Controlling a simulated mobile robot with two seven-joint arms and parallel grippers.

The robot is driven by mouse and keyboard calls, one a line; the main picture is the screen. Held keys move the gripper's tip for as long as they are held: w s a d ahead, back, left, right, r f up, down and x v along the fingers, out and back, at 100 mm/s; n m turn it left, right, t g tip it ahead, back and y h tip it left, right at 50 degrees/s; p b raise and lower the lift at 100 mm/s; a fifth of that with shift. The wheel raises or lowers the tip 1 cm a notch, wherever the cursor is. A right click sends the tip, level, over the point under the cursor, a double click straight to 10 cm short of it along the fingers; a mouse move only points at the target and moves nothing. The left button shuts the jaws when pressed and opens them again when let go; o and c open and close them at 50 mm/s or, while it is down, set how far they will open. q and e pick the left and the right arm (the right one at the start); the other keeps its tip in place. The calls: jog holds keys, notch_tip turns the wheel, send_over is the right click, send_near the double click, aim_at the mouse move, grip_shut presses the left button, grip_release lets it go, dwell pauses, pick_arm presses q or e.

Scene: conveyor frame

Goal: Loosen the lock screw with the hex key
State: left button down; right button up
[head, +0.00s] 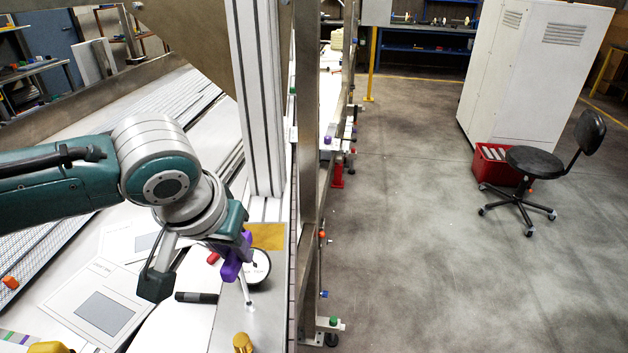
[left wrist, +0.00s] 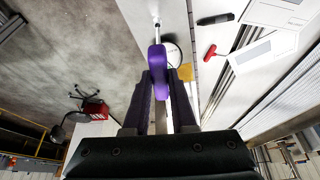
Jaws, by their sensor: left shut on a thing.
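My left gripper (head: 238,256) is shut on a purple-handled tool, which I take for the hex key (head: 231,270). The purple handle also shows between the fingers in the left wrist view (left wrist: 157,82). Its thin metal shaft (head: 244,289) points down toward the pale frame surface. I cannot tell whether the tip touches the surface. I cannot make out the lock screw for sure at the tip. A round white dial (head: 261,268) lies just beside the tool, partly hidden by it. My right gripper is not in view.
A black marker (head: 196,297) and a red-handled tool (left wrist: 210,51) lie near the gripper. A yellow knob (head: 242,343) stands at the front and a tan plate (head: 266,235) lies behind. A metal upright (head: 308,130) rises to the right. Open floor lies beyond it.

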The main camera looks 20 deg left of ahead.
pick_arm(q)
jog(key=shift+f, duration=0.25)
jog(key=shift+f+b, duration=0.65)
jog(key=shift+f, duration=0.1)
jog(key=shift+r, duration=0.1)
dwell(0.3)
